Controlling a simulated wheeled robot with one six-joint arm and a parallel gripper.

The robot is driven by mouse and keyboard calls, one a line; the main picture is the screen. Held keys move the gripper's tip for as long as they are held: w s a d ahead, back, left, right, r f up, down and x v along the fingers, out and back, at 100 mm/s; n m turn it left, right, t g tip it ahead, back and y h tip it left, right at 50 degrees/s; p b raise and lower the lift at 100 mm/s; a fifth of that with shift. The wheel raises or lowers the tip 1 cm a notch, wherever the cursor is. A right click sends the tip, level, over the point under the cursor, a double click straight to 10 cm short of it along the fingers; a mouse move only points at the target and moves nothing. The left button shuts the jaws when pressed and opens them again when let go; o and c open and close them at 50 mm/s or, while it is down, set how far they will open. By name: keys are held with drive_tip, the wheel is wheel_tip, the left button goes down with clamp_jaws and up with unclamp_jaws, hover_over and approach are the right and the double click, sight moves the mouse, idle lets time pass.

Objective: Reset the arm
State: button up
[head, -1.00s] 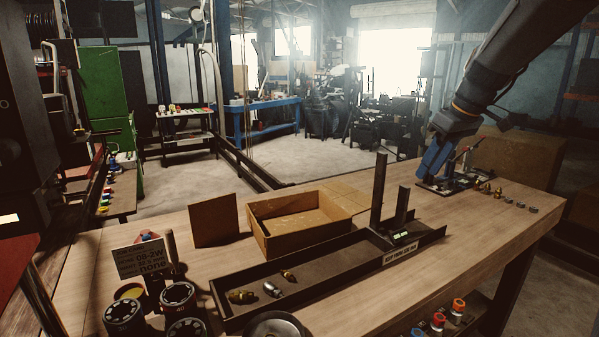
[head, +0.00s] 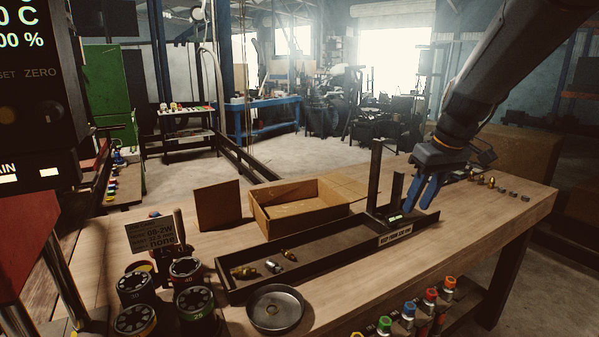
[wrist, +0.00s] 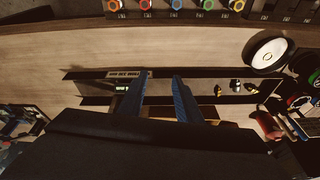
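My gripper (head: 424,190) has blue fingers and hangs over the right end of the long dark tray, beside its upright posts. In the wrist view the two blue fingers (wrist: 155,98) are spread apart with nothing between them. Below them lies the dark tray (wrist: 203,98) with its label plate. The tray also shows in the head view (head: 318,248). Several small brass and silver fittings (head: 272,266) lie in its left end, and they also show in the wrist view (wrist: 235,87).
An open cardboard box (head: 300,212) stands behind the tray. A round metal dish (head: 275,309) and black numbered die holders (head: 188,303) stand at the front left. Coloured knobs (head: 409,310) line the table's front edge.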

drive_tip(key=s+a+f+m+g+b, duration=0.1)
drive_tip(key=s+a+f+m+b, duration=0.1)
drive_tip(key=s+f, duration=0.8)
drive_tip(key=s+a+f+m+g+h+b, duration=0.1)
drive_tip(key=s+a+f+b, duration=0.4)
drive_tip(key=s+f, duration=0.5)
wheel_tip(320, 180, down, 3)
drive_tip(key=shift+s+a+f+m+h, duration=0.25)
drive_tip(key=shift+a+m, duration=0.25)
drive_tip(key=shift+a, duration=0.4)
